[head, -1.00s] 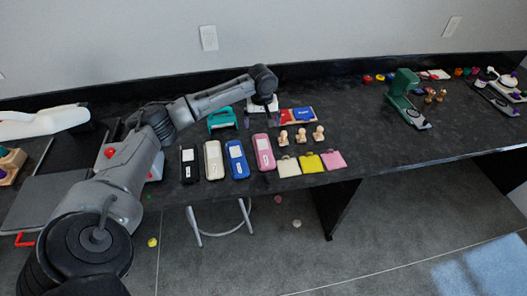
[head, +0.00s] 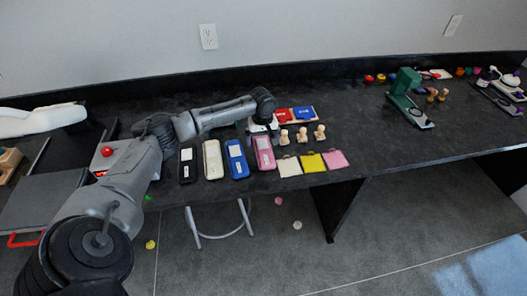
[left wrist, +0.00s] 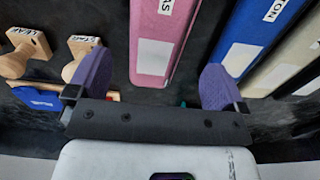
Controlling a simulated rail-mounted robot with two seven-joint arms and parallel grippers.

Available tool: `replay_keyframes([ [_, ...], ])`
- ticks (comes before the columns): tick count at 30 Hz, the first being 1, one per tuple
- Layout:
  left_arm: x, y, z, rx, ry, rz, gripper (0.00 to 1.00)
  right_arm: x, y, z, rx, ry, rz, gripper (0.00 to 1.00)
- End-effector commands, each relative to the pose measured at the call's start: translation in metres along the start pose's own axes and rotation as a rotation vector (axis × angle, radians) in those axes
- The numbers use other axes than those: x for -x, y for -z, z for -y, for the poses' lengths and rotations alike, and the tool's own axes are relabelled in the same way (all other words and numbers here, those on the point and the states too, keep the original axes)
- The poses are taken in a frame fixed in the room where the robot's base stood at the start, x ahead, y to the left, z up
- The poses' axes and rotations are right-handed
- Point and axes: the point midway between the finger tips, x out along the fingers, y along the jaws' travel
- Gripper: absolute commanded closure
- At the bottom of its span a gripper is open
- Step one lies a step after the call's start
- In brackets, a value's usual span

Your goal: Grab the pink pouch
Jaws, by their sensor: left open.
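The long pink pouch (head: 263,152) with white labels lies on the black worktop, at the right end of a row with the blue, cream and black ones. My left gripper (head: 262,131) is at its far end. In the left wrist view the pink pouch (left wrist: 158,40) lies between the two purple fingertips of the open left gripper (left wrist: 155,83), with a gap on each side. The fingers do not appear to touch it. My right gripper is not in view.
The blue pouch (head: 236,158) lies close to the left of the pink one. Wooden stamps (head: 302,136) stand close to its right. Flat cream, yellow and pink (head: 334,159) squares lie near the front edge. A green device (head: 406,98) stands farther right, past clear worktop.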

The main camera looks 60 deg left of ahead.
Motion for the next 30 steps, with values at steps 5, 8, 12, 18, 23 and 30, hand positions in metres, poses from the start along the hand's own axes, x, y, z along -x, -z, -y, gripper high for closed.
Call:
replay_keyframes([
  [5, -0.023, -0.002, -0.002, -0.001, 0.0, 0.001, 0.02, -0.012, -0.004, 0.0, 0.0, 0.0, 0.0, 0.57],
  [8, -0.036, -0.003, -0.003, 0.0, 0.0, 0.001, 0.02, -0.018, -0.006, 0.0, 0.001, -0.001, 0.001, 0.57],
  [12, -0.048, -0.003, -0.002, 0.0, 0.0, 0.0, 0.02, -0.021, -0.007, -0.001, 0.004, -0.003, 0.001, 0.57],
  [18, -0.047, -0.003, -0.002, -0.001, 0.0, 0.0, 0.02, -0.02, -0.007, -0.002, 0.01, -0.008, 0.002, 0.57],
  [23, -0.047, -0.003, -0.002, -0.001, 0.0, 0.0, 0.15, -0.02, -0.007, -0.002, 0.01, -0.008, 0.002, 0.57],
  [30, -0.047, -0.003, -0.002, -0.001, 0.0, 0.0, 0.38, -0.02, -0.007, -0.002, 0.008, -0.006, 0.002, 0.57],
])
